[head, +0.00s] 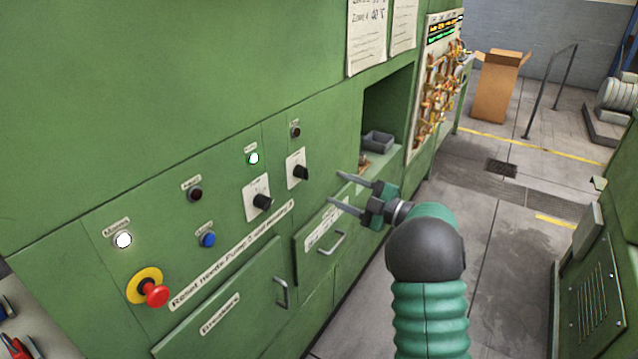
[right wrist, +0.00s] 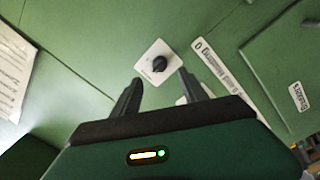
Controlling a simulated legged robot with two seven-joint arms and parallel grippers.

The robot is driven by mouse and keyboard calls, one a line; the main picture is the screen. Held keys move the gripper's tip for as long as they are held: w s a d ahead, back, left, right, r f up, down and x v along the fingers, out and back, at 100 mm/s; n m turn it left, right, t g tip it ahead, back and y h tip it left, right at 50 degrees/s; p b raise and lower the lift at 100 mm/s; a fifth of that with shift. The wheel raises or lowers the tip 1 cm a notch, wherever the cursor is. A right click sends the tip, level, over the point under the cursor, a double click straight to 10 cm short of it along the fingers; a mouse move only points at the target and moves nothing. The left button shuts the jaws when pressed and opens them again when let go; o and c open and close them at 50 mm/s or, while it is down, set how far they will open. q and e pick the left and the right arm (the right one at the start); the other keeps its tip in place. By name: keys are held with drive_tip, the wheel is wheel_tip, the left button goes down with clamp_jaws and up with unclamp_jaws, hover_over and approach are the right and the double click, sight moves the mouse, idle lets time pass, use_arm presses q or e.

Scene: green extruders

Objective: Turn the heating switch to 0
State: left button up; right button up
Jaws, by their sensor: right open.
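Two black rotary switches on white plates are on the green panel in the head view: a left switch (head: 262,201) and a right switch (head: 300,172). Their labels are too small to read, so I cannot tell which is the heating switch. My right gripper (head: 338,188) is open and empty, to the right of the right switch and apart from it, fingers pointing at the panel. In the right wrist view, one switch (right wrist: 159,64) shows just beyond and between the open fingertips (right wrist: 159,79); another white plate is partly hidden behind a finger. My left gripper is not in view.
A red emergency button (head: 154,292), a blue button (head: 208,239) and lit white lamps (head: 123,240) are on the panel. A drawer handle (head: 333,243) and a door handle (head: 281,292) stick out below. An open recess holds a grey bin (head: 377,141).

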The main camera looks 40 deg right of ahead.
drive_tip(key=v, duration=0.7)
drive_tip(key=shift+s, duration=0.3)
drive_tip(key=shift+d+f, duration=0.1)
drive_tip(key=shift+d, duration=0.05)
drive_tip(key=w+m+h+p, duration=0.1)
drive_tip(key=w+m+h, duration=0.4)
drive_tip(key=w, duration=0.1)
drive_tip(key=a+f+m+g+h+p, duration=0.25)
drive_tip(key=a+f+m+h, duration=0.2)
drive_tip(key=a+m, duration=0.25)
drive_tip(key=s+a+f+m+g+y, duration=0.1)
drive_tip(key=s+a+f+g, duration=0.3)
drive_tip(key=s+a, duration=0.3)
drive_tip(key=s+a+f+m+g+y+p, duration=0.1)
drive_tip(key=s+a+f+g, duration=0.3)
drive_tip(key=s+a, duration=0.3)
drive_tip(key=s+a+f+m+g+y, duration=0.1)
drive_tip(key=s+a+f+g, duration=0.3)
drive_tip(key=s+a, duration=0.3)
drive_tip(key=shift+s+f+m, duration=0.3)
drive_tip(key=shift+s+f, duration=0.35)
drive_tip(key=shift+f, duration=0.15)
